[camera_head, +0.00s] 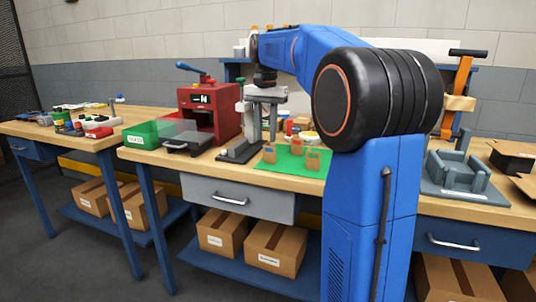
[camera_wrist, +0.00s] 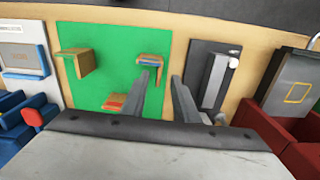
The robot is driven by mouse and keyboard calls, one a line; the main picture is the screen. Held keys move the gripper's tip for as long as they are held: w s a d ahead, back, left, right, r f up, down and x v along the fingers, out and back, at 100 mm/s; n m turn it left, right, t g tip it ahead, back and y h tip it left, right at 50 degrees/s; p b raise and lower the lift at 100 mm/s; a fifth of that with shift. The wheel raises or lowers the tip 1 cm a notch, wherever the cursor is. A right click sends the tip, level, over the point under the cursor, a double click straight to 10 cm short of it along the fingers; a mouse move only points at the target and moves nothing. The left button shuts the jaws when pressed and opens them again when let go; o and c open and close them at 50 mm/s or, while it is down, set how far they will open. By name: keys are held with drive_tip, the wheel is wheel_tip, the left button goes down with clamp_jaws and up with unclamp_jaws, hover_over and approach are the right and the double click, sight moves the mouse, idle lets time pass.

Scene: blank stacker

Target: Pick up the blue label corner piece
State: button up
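The blue label corner piece (camera_wrist: 152,61) is a small wooden angle with a blue strip, on a green mat (camera_wrist: 95,40) near its right edge in the wrist view. In the head view it appears to be the front left piece (camera_head: 269,154) on the mat (camera_head: 290,168). A green label piece (camera_wrist: 76,61) and a red label piece (camera_wrist: 115,103) are also on the mat. My gripper (camera_wrist: 163,75) is open, with nothing seen between its fingers. Its fingertips appear just beside the blue piece in the wrist view.
A dark plate with a grey fixture (camera_wrist: 212,75) stands just right of the mat in the wrist view. A red machine (camera_head: 208,112) and a green bin (camera_head: 142,135) stand left in the head view. A grey fixture (camera_head: 468,177) is at the right.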

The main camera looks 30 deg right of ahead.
sight(266, 147)
drive_tip(key=shift+s+f, duration=0.1)
drive_tip(key=shift+f, duration=2.7)
drive_tip(key=shift+c, duration=0.3)
clamp_jaws()
